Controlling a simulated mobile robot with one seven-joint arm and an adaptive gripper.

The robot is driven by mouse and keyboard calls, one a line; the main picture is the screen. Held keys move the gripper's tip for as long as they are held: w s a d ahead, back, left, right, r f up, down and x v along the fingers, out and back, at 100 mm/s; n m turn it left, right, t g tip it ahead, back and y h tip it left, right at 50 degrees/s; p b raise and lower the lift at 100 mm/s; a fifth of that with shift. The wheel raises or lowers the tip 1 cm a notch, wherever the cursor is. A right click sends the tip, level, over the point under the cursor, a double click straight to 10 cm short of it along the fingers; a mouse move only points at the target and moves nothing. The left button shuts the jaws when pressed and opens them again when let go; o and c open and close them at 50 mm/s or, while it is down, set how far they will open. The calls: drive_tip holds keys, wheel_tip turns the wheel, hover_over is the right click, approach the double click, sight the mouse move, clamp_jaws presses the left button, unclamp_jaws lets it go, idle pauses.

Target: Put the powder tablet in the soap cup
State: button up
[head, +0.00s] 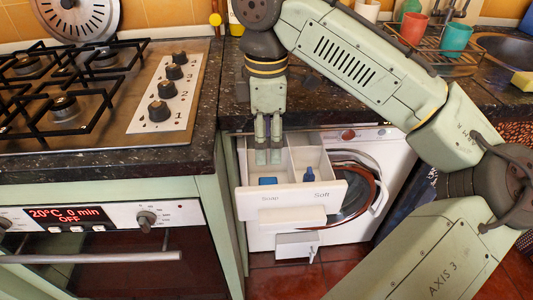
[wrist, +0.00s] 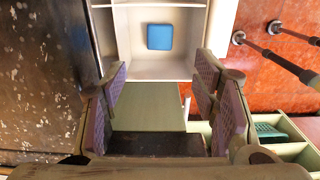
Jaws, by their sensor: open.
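The powder tablet (head: 267,181) is a small blue block in the left compartment of the pulled-out white drawer, behind the "Soap" label. In the wrist view the tablet (wrist: 160,37) lies flat on the compartment floor, clear of the walls. The soap cup (head: 243,200) is this left compartment; its pale floor (wrist: 160,68) shows in the wrist view. My gripper (head: 268,156) points down over the soap cup. In the wrist view my gripper (wrist: 163,72) has its fingers wide apart with nothing between them, and the tablet lies beyond the fingertips.
The "Soft" compartment (head: 312,158) is to the right, with a small blue patch inside. The drawer belongs to a white washing machine (head: 396,150) under a dark countertop (head: 110,165). A stove (head: 60,100) and oven stand left. Cups and a sink are at back right.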

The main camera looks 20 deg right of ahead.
wheel_tip(320, 180, up, 8)
drive_tip(key=shift+f+p, duration=0.2)
drive_tip(key=shift+p, duration=0.2)
drive_tip(key=shift+c, duration=0.5)
idle(0.6)
